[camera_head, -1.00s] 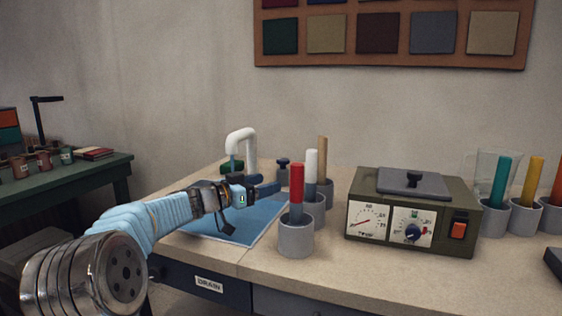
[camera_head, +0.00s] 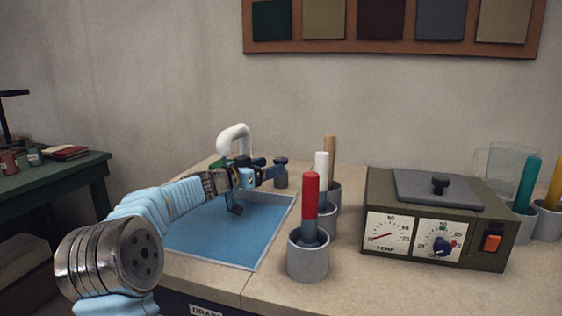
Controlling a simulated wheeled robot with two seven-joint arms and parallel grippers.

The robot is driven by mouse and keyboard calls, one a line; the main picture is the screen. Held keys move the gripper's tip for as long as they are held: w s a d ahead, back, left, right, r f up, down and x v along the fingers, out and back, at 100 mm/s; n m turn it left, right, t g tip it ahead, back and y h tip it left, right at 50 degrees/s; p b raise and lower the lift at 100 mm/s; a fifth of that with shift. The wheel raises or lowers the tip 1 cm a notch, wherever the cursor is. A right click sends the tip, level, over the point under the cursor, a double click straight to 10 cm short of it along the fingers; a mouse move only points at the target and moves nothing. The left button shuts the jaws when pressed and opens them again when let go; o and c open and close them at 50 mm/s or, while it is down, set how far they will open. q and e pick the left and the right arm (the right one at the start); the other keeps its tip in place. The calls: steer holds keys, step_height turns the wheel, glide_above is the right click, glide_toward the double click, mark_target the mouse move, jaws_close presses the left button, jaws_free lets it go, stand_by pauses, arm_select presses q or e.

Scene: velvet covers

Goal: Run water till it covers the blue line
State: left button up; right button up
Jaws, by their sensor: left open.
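A sink basin (camera_head: 190,238) with a flat blue surface inside is sunk into the worktop at left centre. I cannot make out a separate blue line on it. A white curved tap (camera_head: 236,133) stands at its back edge; the end of its spout is partly hidden behind my left arm. A dark blue-grey knob (camera_head: 281,178) stands on the worktop to the right of the tap. My left gripper (camera_head: 272,172) is open, its fingers beside the knob's left side; I cannot tell whether they touch it. My right gripper is not in view.
Grey cups (camera_head: 308,258) with red, white and tan sticks stand right of the basin. An olive heater box (camera_head: 435,235) with dials and an orange switch is further right, by more cups and a clear beaker (camera_head: 510,165). A green side table (camera_head: 60,172) is at left.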

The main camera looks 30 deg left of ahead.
arm_select(q)
steer(key=x, duration=0.6)
steer(key=shift+p, duration=0.3)
steer(key=shift+s, duration=0.1)
steer(key=c, duration=1)
steer(key=shift+d+n+y+b, duration=0.1)
steer(key=shift+n+y+b, duration=0.4)
steer(key=shift+y, duration=0.4)
steer(key=shift+c, duration=0.3)
steer(key=n+y+b, duration=0.1)
steer(key=y+b, duration=0.1)
steer(key=n+y+b, duration=0.1)
steer(key=shift+f+n+t+y, duration=0.3)
steer(key=shift+t+y, duration=0.1)
steer(key=shift+r+y+b, duration=0.1)
steer(key=shift+y+b, duration=0.2)
steer(key=shift+b, duration=0.1)
